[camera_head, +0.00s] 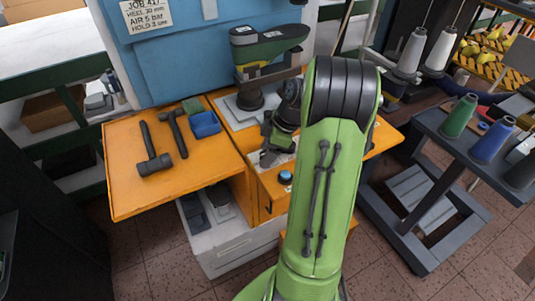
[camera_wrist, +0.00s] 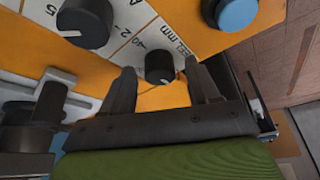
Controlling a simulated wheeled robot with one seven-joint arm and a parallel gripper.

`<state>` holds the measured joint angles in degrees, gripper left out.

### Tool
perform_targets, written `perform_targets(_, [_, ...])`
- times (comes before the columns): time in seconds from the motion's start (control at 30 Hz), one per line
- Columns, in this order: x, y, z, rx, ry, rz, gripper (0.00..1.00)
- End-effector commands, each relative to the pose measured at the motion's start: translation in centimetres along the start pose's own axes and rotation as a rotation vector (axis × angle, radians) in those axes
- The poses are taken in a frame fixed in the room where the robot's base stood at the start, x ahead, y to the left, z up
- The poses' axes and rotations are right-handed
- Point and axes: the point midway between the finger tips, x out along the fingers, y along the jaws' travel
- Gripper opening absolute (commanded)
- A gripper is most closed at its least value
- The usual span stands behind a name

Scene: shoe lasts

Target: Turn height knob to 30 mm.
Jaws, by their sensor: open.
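My gripper (camera_wrist: 159,72) is open, with one dark finger on each side of this knob. I cannot tell whether either finger touches it. The knob's white mark is too small to read as a setting. A larger black knob (camera_wrist: 85,22) with a "2" and "5" near it lies up and left. In the head view my arm hides most of the knob area.
A blue button (camera_wrist: 237,14) lies up and right of the knob; it also shows in the head view (camera_head: 285,177). Two hammers (camera_head: 158,150) and a blue tray (camera_head: 205,125) lie on the orange table (camera_head: 125,190). A sign (camera_head: 146,14) reads "HEEL 30 mm".

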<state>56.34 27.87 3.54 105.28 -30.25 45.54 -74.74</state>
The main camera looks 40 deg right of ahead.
Motion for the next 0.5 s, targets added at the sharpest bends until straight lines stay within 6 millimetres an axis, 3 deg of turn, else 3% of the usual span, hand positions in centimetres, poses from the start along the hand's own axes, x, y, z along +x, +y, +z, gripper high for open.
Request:
perform_targets(0.2, [-0.04, 0.01, -0.04, 0.000, 0.000, 0.000, 0.59])
perform_targets(0.5, [-0.06, 0.01, -0.04, 0.000, 0.000, 0.000, 0.13])
